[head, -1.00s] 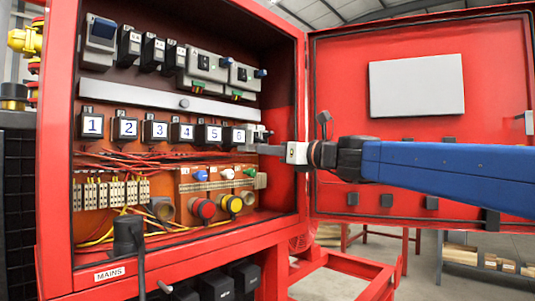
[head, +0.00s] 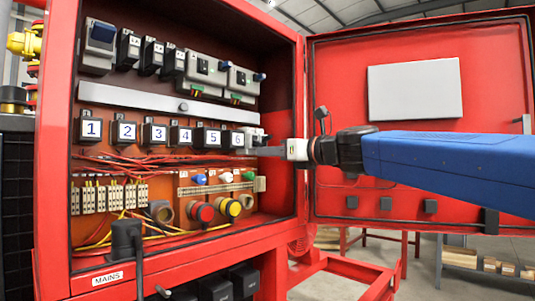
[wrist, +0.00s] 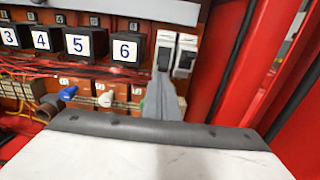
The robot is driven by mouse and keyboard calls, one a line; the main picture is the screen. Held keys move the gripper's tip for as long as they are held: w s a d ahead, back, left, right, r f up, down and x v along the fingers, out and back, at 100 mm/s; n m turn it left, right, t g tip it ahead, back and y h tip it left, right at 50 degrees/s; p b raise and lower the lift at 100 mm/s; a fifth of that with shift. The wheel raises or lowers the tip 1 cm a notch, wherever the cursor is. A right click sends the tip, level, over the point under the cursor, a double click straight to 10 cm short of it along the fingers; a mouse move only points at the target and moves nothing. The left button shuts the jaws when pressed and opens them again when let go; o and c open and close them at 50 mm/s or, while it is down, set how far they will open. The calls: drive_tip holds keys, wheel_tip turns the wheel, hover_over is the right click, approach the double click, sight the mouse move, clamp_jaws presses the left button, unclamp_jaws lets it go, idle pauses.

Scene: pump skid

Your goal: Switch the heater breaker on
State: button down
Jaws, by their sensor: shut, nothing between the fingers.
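Two small grey-white breakers stand side by side just right of the relay marked 6 in the cabinet. In the wrist view they are the left breaker (wrist: 166,47) and the right breaker (wrist: 186,56). In the head view the pair (head: 252,133) is small and partly hidden by my fingers. I cannot read a heater label on either one. My gripper (head: 262,151) is shut and empty, its fingertips at the lower part of the pair. In the wrist view the gripper (wrist: 164,84) overlaps the bottom of the left breaker. I cannot tell whether it touches.
Numbered relays (head: 181,136) line up to the left. Red and yellow pushbuttons (head: 228,208) and loose red wires lie below. A grey rail (head: 170,100) and more switchgear are above. The cabinet's red right side wall (wrist: 222,50) is close. The red door (head: 420,60) stands open behind my arm.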

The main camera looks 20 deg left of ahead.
drive_tip(key=shift+d+r, duration=0.1)
drive_tip(key=shift+r, duration=0.05)
drive_tip(key=shift+s+d+r+g+h, duration=0.15)
drive_tip(key=shift+r+g+h, duration=0.3)
drive_tip(key=shift+h, duration=0.45)
drive_tip(key=shift+r, duration=0.15)
drive_tip(key=shift+d+r, duration=0.1)
drive_tip(key=shift+r, duration=0.35)
drive_tip(key=shift+f, duration=0.15)
